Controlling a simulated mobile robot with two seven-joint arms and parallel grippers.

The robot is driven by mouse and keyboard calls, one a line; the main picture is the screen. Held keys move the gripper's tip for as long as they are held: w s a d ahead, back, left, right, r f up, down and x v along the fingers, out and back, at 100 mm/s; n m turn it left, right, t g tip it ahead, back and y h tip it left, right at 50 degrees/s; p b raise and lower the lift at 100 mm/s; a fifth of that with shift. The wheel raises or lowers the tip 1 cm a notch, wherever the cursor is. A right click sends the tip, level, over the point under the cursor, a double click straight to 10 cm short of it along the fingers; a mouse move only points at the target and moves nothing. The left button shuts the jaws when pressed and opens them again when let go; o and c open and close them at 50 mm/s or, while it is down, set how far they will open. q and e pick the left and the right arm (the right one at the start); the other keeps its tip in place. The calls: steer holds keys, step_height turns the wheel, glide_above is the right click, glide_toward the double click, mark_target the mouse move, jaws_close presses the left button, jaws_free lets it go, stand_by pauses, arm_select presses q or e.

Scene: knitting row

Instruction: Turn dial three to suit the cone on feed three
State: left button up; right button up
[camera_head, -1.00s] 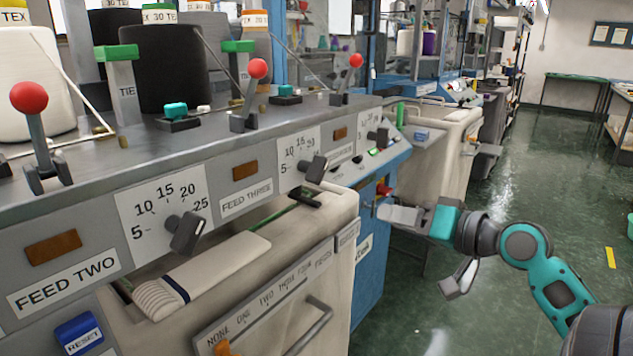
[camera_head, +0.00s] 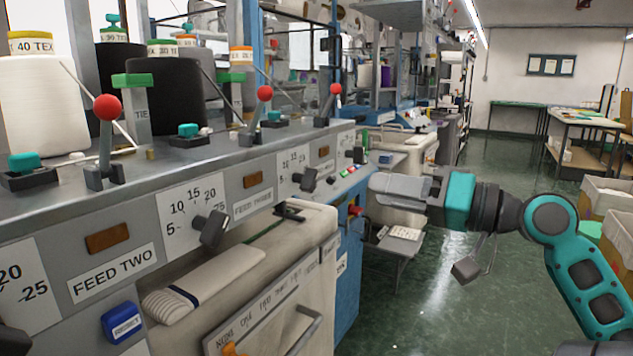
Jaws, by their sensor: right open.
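Dial three (camera_head: 306,180), a dark knob on a white numbered plate, sits on the grey front panel right of the FEED THREE label (camera_head: 253,206). Its setting is too small to read. Black cones (camera_head: 165,95) stand on top, one with a green 30 TEX band; farther along is a cone with an orange band (camera_head: 241,56). I cannot tell for sure which cone is on feed three. My right gripper (camera_head: 385,188) is open, seen nearly edge-on, right of dial three and apart from it, over the aisle side. My left gripper is not in view.
Dial two (camera_head: 213,228) is nearer, beside the FEED TWO label (camera_head: 112,273). Red-ball levers (camera_head: 107,108) rise from the top. A blue RESET button (camera_head: 122,322) and a cream cabinet (camera_head: 285,265) lie below.

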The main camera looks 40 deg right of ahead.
mark_target(316, 178)
steer(key=x, duration=1.2)
steer(key=shift+w+f, duration=0.1)
steer(key=shift+w, duration=0.2)
steer(key=shift+c, duration=0.2)
jaws_close()
